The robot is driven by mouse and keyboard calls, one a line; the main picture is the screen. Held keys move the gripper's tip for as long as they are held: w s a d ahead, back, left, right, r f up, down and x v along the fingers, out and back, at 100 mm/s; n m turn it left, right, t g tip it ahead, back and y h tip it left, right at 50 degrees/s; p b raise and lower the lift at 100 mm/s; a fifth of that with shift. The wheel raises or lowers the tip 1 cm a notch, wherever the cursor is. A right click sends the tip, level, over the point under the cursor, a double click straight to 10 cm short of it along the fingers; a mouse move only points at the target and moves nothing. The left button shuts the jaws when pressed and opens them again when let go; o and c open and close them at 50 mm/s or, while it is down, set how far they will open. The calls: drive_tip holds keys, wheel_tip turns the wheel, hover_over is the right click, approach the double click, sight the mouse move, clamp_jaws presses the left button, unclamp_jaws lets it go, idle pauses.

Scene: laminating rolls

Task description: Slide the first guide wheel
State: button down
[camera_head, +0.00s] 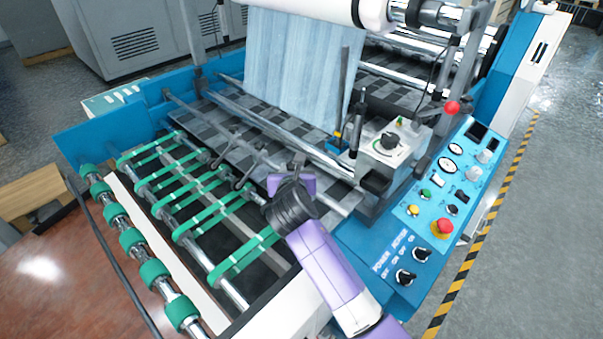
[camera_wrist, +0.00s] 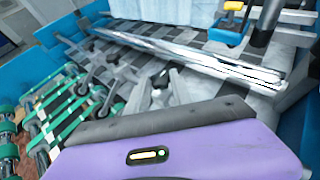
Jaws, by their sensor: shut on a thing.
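Guide wheels on dark slanted arms sit along a metal bar across the machine's checkered bed. In the head view, two guide wheels (camera_head: 243,165) stand left of my gripper (camera_head: 294,166). In the wrist view, they show at the upper left (camera_wrist: 95,76). My gripper is over the bed at the right end of this row, its fingers (camera_wrist: 170,82) reaching down by the bar. It is shut on the first guide wheel, which is mostly hidden by the gripper and wrist.
Green belts on rollers (camera_head: 185,195) lie to the left. A grey block with a dial (camera_head: 390,142) stands close on my gripper's right. The blue control panel (camera_head: 445,190) is farther right. A blue-white film sheet (camera_head: 300,65) hangs behind.

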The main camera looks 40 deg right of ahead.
drive_tip(key=w, duration=0.5)
drive_tip(key=shift+a, duration=0.1)
drive_tip(key=c, duration=1.1)
unclamp_jaws()
drive_tip(key=shift+c, duration=0.2)
drive_tip(key=v, duration=0.7)
drive_tip(key=shift+s+a, duration=0.25)
drive_tip(key=shift+r, duration=0.15)
